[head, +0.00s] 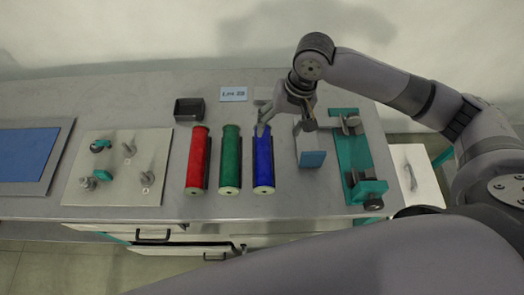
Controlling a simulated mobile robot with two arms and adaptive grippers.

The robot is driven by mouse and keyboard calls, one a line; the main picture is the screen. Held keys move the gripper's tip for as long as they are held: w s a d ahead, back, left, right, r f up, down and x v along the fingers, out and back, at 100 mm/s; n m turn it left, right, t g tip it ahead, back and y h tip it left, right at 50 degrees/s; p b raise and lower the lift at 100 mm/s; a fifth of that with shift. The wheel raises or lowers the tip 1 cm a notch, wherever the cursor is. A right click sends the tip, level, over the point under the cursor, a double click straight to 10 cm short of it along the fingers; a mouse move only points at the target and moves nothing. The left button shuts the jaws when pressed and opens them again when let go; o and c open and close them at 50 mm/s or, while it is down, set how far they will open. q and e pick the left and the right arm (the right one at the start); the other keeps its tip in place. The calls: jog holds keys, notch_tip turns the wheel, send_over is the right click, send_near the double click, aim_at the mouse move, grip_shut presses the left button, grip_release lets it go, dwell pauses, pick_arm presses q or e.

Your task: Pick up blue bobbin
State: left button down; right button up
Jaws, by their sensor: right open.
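The blue bobbin (264,166) lies on the metal worktop, its long side running from front to back, with pale end flanges. It is the rightmost of a row of bobbins. My right gripper (284,127) is open at the far end of the blue bobbin, with one finger over or beside that end and the other off to its right. I cannot tell whether a finger touches the bobbin. The gripper hides part of the bobbin's far end. My left gripper is not in view.
A green bobbin (230,160) and a red bobbin (198,160) lie left of the blue one. A blue-faced block (312,159) and a teal fixture (352,155) stand to the right. A peg plate (118,185), a dark box (189,109) and a label card (233,94) are nearby.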

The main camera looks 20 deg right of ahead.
send_near(265, 154)
jog(key=f, duration=0.1)
jog(key=p+x, duration=0.1)
jog(key=x, duration=0.3)
jog(key=shift+f, duration=0.1)
jog(key=shift+a+f, duration=0.1)
jog(key=shift+f, duration=0.3)
jog(key=p+x, duration=0.1)
jog(key=x, duration=0.2)
jog(key=shift+a+f, duration=0.15)
jog(key=shift+f, duration=0.15)
jog(key=shift+a+f, duration=0.1)
jog(key=shift+f, duration=0.45)
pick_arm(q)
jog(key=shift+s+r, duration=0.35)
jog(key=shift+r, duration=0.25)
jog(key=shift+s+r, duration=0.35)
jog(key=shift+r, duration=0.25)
pick_arm(e)
jog(key=shift+c, duration=0.6)
jog(key=shift+r, duration=0.1)
jog(key=c, duration=1.3)
